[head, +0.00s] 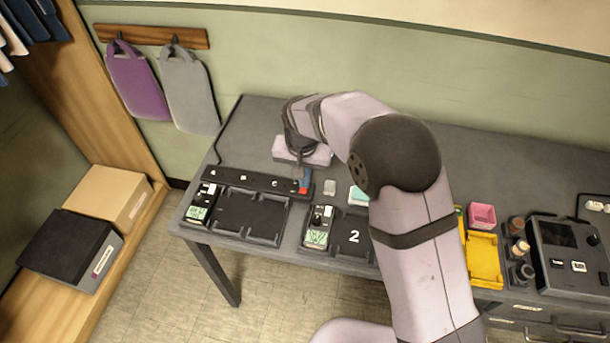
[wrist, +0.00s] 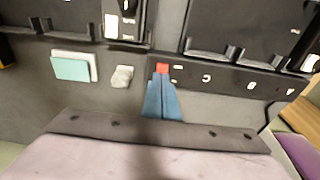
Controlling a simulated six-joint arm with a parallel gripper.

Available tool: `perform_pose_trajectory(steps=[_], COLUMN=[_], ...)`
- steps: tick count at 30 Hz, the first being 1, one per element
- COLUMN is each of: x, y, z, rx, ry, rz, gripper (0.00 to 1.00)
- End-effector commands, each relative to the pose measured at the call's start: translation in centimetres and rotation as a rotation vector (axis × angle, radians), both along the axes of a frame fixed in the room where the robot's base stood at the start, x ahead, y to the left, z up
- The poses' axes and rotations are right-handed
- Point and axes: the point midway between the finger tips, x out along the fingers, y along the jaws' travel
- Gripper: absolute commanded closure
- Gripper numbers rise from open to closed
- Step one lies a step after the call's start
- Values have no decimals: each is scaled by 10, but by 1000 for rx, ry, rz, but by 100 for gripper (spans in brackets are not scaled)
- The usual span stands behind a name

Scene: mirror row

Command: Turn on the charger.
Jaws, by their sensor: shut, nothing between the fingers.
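A long black strip (head: 245,182) lies on the table behind the left charging dock, with a red switch (head: 303,189) at its right end. The switch also shows in the wrist view (wrist: 162,68). My gripper (head: 305,180) has its blue fingers together, with nothing between them. In the wrist view the fingertips (wrist: 161,82) are right at the switch; I cannot tell whether they touch it. The left dock (head: 250,214) and the dock marked 2 (head: 345,238) each have a small pale green display at their left side.
A small grey block (head: 330,187) and a teal-and-white block (head: 357,195) lie right of the strip. A yellow tray (head: 484,262), a pink box (head: 482,215) and a dark device (head: 565,258) are farther right. The table behind the strip is mostly clear.

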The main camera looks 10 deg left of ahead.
Motion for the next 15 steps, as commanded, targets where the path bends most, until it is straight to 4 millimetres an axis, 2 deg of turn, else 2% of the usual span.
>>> perform_pose_trajectory(steps=[3,15], x=[-9,-10], y=[-1,-1], z=[-4,-2], rx=[-7,-5], ry=[14,10], rz=[0,-1], gripper=[100,100])
